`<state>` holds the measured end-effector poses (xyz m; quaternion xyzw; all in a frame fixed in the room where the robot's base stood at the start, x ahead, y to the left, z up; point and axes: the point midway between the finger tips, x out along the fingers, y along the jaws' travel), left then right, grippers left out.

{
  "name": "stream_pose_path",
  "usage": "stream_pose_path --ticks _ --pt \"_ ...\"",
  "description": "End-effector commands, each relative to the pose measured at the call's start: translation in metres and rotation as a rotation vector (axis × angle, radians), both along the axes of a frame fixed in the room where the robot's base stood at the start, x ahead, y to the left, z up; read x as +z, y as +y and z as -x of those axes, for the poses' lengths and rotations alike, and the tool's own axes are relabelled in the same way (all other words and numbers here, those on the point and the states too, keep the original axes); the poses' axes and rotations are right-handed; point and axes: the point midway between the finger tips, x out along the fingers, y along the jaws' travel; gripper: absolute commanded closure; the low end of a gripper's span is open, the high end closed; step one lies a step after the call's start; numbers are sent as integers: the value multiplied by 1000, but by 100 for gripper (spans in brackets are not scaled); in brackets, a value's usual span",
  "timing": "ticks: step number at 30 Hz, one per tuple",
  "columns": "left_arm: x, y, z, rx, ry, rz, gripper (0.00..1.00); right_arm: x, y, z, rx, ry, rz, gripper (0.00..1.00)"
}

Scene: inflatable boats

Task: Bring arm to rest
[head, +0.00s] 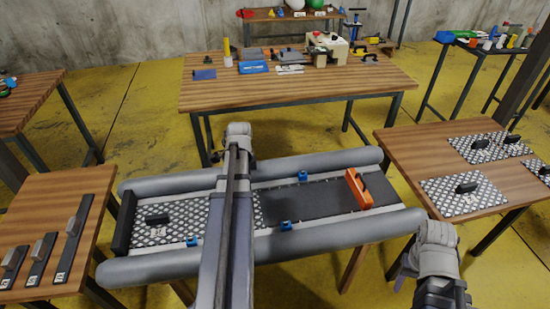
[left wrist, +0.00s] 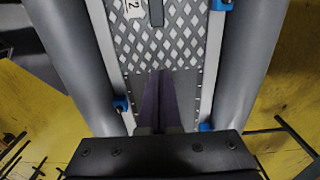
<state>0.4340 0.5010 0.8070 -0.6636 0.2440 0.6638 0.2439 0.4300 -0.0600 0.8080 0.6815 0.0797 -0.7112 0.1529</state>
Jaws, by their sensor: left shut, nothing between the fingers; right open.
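The inflatable boat has grey side tubes (head: 320,235). A diamond-pattern floor plate (head: 185,215) with a black handle lies in its left part, and a plain dark floor panel (head: 315,200) in its right part. My left arm stretches over the middle of the boat and hides its own gripper in the head view. In the left wrist view my left gripper (left wrist: 158,112) is shut and empty, above the boat floor near the edge of the diamond plate. My right gripper (head: 445,298) is at the lower right, beside the boat, open; its fingertips are hardly visible.
Blue clamps (head: 286,226) sit along the boat's sides, and an orange piece (head: 358,188) lies across its right end. A right table (head: 395,150) holds diamond plates; a left table (head: 60,185) holds dark strips with handles. A tool table (head: 330,87) stands behind.

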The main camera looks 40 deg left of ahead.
Motion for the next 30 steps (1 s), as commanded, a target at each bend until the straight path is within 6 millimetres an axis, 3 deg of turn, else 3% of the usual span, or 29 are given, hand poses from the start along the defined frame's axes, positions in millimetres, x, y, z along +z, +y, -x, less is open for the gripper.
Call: stream_pose_path --ticks 7,11,15,20,25,30 --pt "1 -7 -3 3 1 0 100 1 0 0 0 0 0 50" --pt "9 -45 -20 21 8 -3 100 9 0 0 0 0 0 50" --pt "22 -116 -42 69 20 -15 100 22 0 0 0 0 0 50" --pt "35 -200 -54 133 31 -33 100 35 0 0 0 0 0 50" --pt "49 -284 -50 202 34 -58 100 48 0 0 0 0 0 50" --pt "62 -360 -32 270 26 -82 100 61 0 0 0 0 0 50"
